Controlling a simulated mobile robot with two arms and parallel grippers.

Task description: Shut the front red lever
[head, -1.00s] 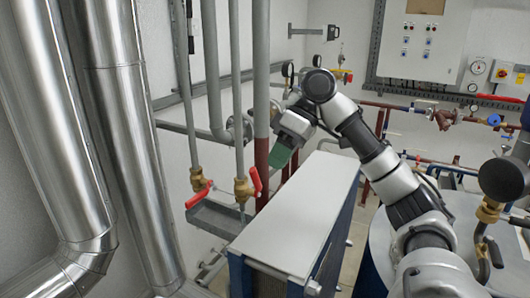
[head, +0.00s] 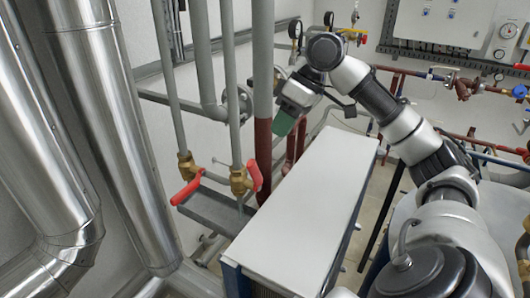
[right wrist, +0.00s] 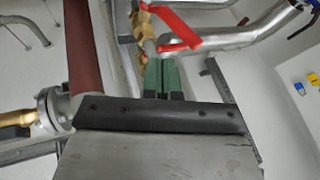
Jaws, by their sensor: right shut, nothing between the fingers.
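Two brass valves with red levers sit on thin vertical grey pipes in the head view. The left red lever (head: 187,189) slants down to the left from its valve (head: 186,165). The right red lever (head: 255,176) is a short, steep handle beside its valve (head: 238,181). I cannot tell which is the front one. My right gripper (head: 284,125) has shut green fingers, up and right of both levers, apart from them. The right wrist view shows the shut fingertips (right wrist: 163,79) below a red lever (right wrist: 179,27) and brass valve (right wrist: 144,32). My left gripper is out of view.
A grey tray (head: 213,212) hangs below the valves. A thick red-and-grey pipe (head: 263,140) stands between the right valve and my gripper in the picture. A white-topped unit (head: 305,205) stands below my right arm. Large metal ducts (head: 110,130) fill the left side.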

